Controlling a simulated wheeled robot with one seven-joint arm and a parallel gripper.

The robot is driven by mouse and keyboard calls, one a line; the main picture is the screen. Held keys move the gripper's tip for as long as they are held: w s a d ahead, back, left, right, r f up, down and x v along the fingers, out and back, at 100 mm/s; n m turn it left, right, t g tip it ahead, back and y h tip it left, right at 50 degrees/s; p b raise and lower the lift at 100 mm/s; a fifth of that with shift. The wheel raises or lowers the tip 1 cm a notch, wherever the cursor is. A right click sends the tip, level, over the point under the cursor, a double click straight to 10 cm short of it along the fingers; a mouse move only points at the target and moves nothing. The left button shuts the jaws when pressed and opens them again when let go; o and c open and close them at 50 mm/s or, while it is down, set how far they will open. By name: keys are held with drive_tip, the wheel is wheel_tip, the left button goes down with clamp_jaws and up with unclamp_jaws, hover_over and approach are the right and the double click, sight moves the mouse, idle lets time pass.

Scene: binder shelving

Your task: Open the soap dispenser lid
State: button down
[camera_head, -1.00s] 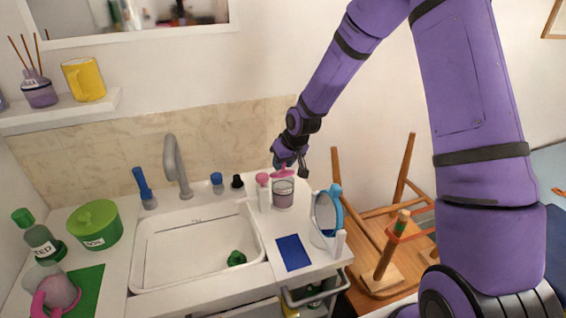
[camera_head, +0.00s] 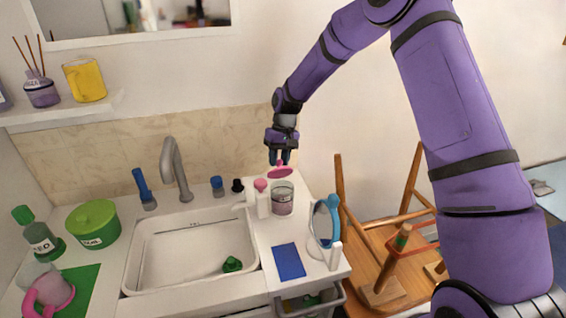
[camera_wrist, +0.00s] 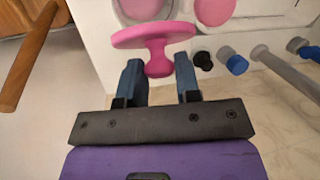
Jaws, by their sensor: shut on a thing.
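A pink lid with a knob (camera_head: 280,172) is held in the air above the jar, apart from its rim and somewhat tilted. My gripper (camera_head: 283,160) is shut on the lid's knob. In the wrist view the knob of the pink lid (camera_wrist: 157,60) sits between the two blue fingers of my gripper (camera_wrist: 160,72). The clear soap dispenser jar (camera_head: 283,200) stands upright on the right counter, below the lid, with its top open. In the wrist view the lid partly hides the jar.
A white bottle with a pink top (camera_head: 262,203) stands close left of the jar. The sink (camera_head: 190,250) is left; wooden stools (camera_head: 390,265) are right.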

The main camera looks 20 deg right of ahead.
drive_tip(key=shift+w+f+g, duration=0.2)
drive_tip(key=shift+w+g, duration=0.55)
drive_tip(key=shift+g, duration=0.4)
drive_tip(key=shift+w+f+g, duration=0.15)
drive_tip(key=shift+w+g, duration=0.6)
drive_tip(key=shift+g, duration=0.4)
drive_tip(key=c, duration=0.8)
unclamp_jaws()
drive_tip(key=shift+r, duration=0.1)
drive_tip(key=s+r, duration=0.1)
drive_tip(key=s, duration=0.4)
drive_tip(key=s+r, duration=0.2)
drive_tip(key=s, duration=0.3)
drive_tip(key=s+d+r, duration=0.1)
drive_tip(key=s, duration=0.5)
drive_tip(key=shift+r, duration=0.35)
